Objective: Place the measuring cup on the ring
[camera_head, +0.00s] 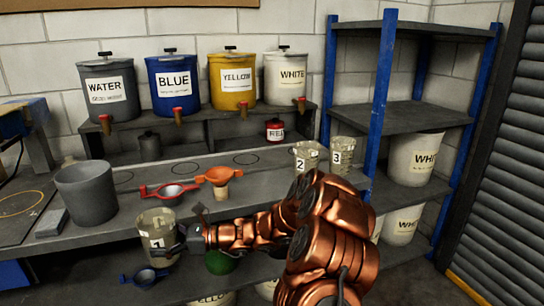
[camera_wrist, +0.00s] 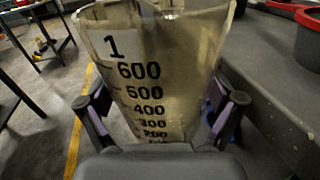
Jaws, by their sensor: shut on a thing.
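The measuring cup (camera_head: 157,228), a translucent beige cup marked 1, is upright at the front edge of the bench in the head view. In the wrist view the cup (camera_wrist: 150,75) fills the middle, with its scale facing me and a finger on each side. My gripper (camera_head: 168,246) is shut on it from the front; it also shows in the wrist view (camera_wrist: 162,122). A thin orange ring (camera_head: 20,203) is drawn on a dark board at the far left. Several thin black rings, one of them (camera_head: 246,159) at the back of the bench, are also visible.
A grey bucket (camera_head: 87,191), a red strainer (camera_head: 169,194) and an orange funnel (camera_head: 219,177) stand on the bench (camera_head: 112,226). Cups marked 2 (camera_head: 306,158) and 3 (camera_head: 342,151) stand to the right. Paint drums with taps, including a blue one (camera_head: 172,86), line the raised shelf.

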